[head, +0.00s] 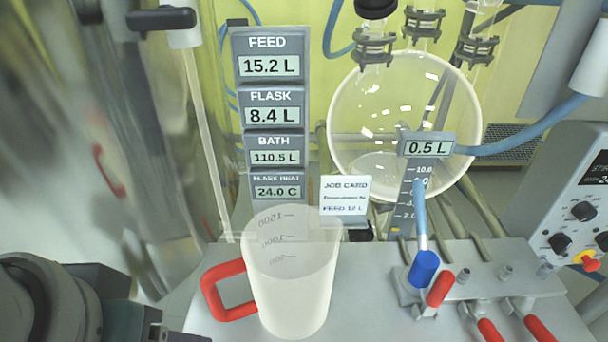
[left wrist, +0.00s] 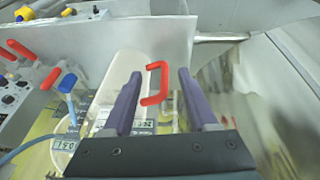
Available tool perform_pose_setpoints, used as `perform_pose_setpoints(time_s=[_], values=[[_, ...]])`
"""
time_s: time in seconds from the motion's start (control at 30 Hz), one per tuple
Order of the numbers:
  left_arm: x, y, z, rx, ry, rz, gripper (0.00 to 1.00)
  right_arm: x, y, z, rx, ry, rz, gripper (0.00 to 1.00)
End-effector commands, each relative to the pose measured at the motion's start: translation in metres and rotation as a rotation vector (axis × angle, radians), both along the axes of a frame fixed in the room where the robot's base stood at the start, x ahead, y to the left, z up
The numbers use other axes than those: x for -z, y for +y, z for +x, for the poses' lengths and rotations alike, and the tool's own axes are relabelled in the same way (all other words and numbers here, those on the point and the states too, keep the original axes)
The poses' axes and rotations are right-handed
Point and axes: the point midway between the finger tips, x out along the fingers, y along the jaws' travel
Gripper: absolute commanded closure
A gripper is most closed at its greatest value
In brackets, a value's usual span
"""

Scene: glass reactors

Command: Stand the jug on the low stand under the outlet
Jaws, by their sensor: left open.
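The jug (head: 292,280) is a translucent white cylinder with dark graduations and a red handle (head: 222,290) on its left side. It stands upright on the grey bench top (head: 365,300). In the left wrist view, the jug (left wrist: 122,72) lies ahead, with its red handle (left wrist: 156,84) between my left gripper's two purple fingers (left wrist: 159,76). The gripper is open; whether a finger touches the handle I cannot tell. In the head view only dark parts of my left arm show at the lower left. My right gripper is not in view. I cannot make out the low stand or the outlet.
A job card (head: 345,190) and several grey readout panels (head: 272,100) stand behind the jug. A round glass flask (head: 400,120) is further back. Right of the jug are a blue valve handle (head: 423,270) and several red ones (head: 488,330). A control box (head: 570,215) is at the right edge.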

Motion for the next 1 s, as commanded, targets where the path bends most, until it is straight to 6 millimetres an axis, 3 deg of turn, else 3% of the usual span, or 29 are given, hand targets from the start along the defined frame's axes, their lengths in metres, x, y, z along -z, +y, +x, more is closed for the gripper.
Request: perform_pose_setpoints(time_s=[0.1, 0.3, 0.43, 1.0], values=[[0.007, -0.006, 0.026, -0.052, -0.011, 0.023, 0.42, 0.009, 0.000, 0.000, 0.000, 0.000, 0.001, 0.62], [0.009, -0.003, 0.059, -0.159, -0.036, 0.070, 0.42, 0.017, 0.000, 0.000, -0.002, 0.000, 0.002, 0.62], [0.014, 0.000, 0.068, -0.193, -0.042, 0.085, 0.42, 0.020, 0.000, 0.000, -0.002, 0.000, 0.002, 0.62], [0.081, 0.001, 0.095, -0.195, -0.042, 0.085, 0.42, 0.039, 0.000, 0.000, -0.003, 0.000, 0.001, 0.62]])
